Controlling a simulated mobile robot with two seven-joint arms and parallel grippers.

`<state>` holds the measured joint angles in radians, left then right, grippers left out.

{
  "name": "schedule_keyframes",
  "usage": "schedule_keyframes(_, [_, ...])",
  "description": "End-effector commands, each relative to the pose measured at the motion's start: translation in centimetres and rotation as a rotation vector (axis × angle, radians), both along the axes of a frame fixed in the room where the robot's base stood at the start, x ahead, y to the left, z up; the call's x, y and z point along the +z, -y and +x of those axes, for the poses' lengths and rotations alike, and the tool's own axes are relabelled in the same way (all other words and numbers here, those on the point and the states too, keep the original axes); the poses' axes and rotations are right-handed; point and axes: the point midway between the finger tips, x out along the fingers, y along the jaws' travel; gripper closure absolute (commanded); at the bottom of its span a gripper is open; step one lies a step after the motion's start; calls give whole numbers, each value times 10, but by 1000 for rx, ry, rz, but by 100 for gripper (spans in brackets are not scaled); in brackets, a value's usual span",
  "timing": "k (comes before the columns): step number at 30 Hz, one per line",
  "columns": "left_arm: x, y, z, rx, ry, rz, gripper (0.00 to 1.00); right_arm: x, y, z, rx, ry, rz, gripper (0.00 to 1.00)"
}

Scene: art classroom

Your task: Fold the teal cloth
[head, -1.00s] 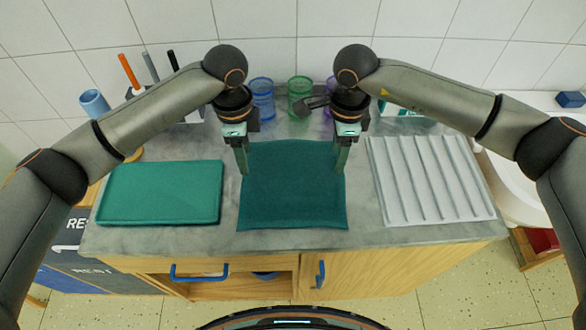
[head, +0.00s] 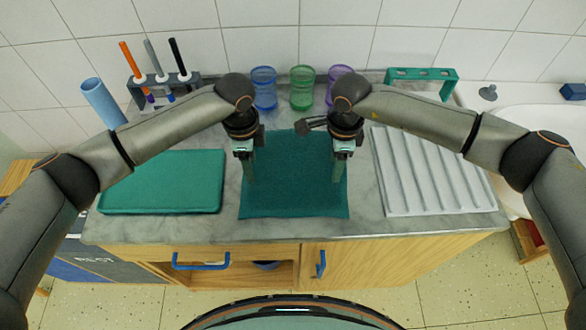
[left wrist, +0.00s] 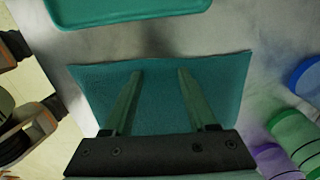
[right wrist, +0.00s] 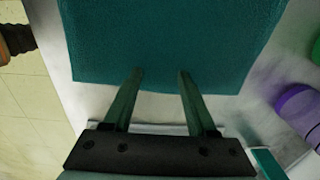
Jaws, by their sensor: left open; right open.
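The teal cloth (head: 292,190) lies spread flat as a rough rectangle on the grey counter, between a tray and a ridged rack. It also shows in the left wrist view (left wrist: 160,98) and the right wrist view (right wrist: 160,40). My left gripper (head: 248,182) is open and empty over the cloth's left side. In the left wrist view its fingers (left wrist: 158,72) point across the cloth. My right gripper (head: 337,178) is open and empty at the cloth's right edge. In the right wrist view its fingertips (right wrist: 160,70) overlap that edge. I cannot tell whether either gripper touches the cloth.
A green tray (head: 160,208) lies left of the cloth, and a white ridged rack (head: 440,208) lies right. Blue (head: 264,88), green (head: 302,88) and purple (head: 339,82) cups stand behind. A pen holder (head: 165,82) stands at back left. A sink (head: 520,118) is at right.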

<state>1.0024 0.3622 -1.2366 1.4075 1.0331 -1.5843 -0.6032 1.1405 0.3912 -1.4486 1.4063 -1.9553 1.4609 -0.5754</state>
Motion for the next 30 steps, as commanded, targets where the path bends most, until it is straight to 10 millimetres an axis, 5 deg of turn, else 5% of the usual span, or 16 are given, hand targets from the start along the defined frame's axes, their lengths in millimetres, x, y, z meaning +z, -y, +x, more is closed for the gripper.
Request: schedule_keyframes(30, [-2,0,0,1,-1,1,97,-3,1,-1,-1,-2,-2,97])
